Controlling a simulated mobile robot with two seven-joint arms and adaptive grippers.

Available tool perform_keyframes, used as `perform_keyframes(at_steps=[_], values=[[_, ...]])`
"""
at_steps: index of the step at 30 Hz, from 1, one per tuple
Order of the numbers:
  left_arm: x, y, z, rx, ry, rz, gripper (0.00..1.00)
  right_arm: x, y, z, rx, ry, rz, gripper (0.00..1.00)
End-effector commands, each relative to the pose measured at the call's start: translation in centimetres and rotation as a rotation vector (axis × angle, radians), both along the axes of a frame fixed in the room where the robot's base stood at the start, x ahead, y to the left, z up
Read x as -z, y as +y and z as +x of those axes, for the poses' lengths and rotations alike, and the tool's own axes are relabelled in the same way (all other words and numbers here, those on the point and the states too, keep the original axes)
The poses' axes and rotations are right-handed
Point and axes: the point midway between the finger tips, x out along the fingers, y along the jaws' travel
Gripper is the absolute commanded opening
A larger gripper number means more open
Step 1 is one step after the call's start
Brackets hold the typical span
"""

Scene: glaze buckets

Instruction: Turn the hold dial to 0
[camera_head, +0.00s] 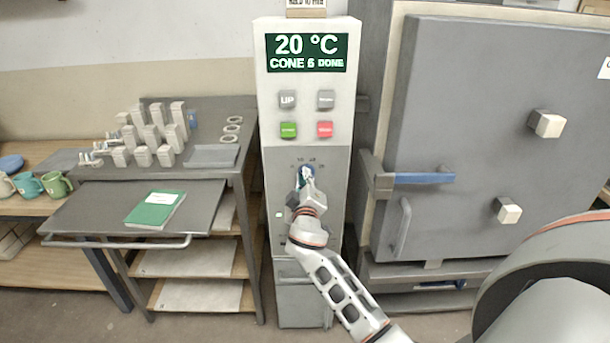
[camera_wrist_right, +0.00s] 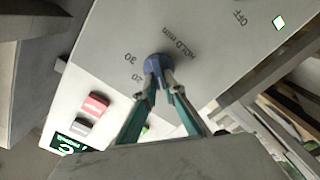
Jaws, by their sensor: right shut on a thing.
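The hold dial (camera_head: 307,169) is a small blue knob on the grey lower face of the kiln controller (camera_head: 268,190). In the right wrist view the dial (camera_wrist_right: 157,61) has "HOLD min" printed beside it and the numbers 20 and 30 nearby. My right gripper (camera_head: 305,180) is shut on the dial, with its green-sided fingers (camera_wrist_right: 160,75) on both sides of the knob. The fingers cover part of the dial and its scale, so I cannot tell which number it points to. My left gripper is not in view.
The controller's display (camera_head: 307,52) reads 20 °C, CONE 6 DONE, above several buttons. The closed grey kiln door (camera_head: 500,120) with a blue-handled latch (camera_head: 425,178) stands right. At left, a metal cart (camera_head: 90,205) holds a green book (camera_head: 155,208) and several pale blocks.

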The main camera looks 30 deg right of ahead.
Motion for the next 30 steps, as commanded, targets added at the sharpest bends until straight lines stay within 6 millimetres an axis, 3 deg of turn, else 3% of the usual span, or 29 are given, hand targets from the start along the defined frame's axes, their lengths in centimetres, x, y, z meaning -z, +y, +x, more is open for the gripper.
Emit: perform_keyframes(at_steps=[13, 30], values=[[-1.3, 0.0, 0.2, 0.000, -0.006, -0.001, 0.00, 0.2, 0.1, 0.1, 0.000, 0.131, -0.213, 0.00], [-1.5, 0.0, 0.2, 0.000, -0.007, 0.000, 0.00, 0.4, 0.1, 0.1, 0.000, 0.155, -0.251, 0.00]])
